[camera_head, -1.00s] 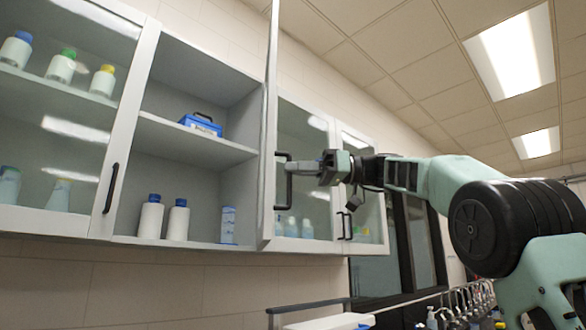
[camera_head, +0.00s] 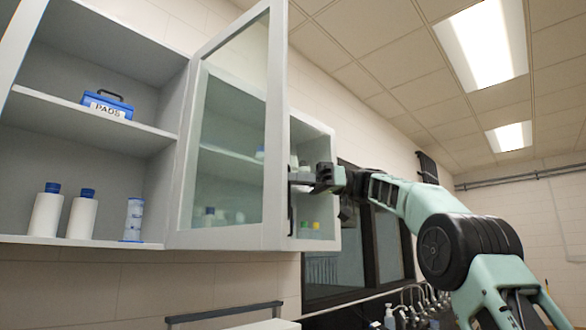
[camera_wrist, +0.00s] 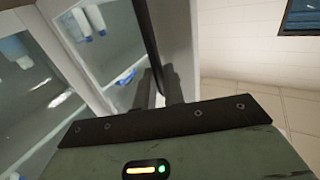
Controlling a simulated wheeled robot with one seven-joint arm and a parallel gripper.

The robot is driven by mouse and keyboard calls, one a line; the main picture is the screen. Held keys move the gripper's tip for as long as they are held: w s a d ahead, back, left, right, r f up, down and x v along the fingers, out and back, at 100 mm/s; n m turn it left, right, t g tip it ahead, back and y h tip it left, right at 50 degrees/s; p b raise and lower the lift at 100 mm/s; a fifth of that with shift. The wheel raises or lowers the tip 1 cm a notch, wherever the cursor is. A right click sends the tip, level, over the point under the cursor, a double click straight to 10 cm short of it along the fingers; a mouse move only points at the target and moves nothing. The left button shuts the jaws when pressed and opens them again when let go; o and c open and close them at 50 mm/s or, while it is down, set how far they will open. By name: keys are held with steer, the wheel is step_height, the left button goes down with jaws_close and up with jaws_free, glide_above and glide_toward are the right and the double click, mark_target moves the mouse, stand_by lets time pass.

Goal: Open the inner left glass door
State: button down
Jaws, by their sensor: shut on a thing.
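The glass door (camera_head: 240,130) with a pale grey frame stands swung out from the wall cabinet, beside an uncovered compartment. Its free edge is at the right in the head view.
The uncovered compartment holds a blue PADS box (camera_head: 107,104), two white bottles with blue caps (camera_head: 80,216) and a blue-white container (camera_head: 133,220). More cabinet (camera_head: 318,190) lies behind the door. A dark-framed window (camera_head: 345,255) and taps (camera_head: 425,300) are to the right. Space before the cabinet looks clear.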

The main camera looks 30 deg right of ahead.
steer(key=shift+w+d+f, duration=0.2)
steer(key=shift+w+d, duration=0.35)
steer(key=shift+w, duration=0.2)
steer(key=shift+f, duration=0.1)
steer(key=c, duration=1.7)
jaws_free()
steer(key=shift+w+a, duration=0.1)
steer(key=shift+o, duration=1)
steer(key=shift+w+a+f, duration=0.15)
steer(key=shift+w+a, duration=0.05)
steer(key=shift+w, duration=0.2)
steer(key=p+v, duration=0.4)
steer(key=v, duration=1.3)
steer(key=shift+s+d+p, duration=0.25)
steer(key=shift+s+p, duration=0.05)
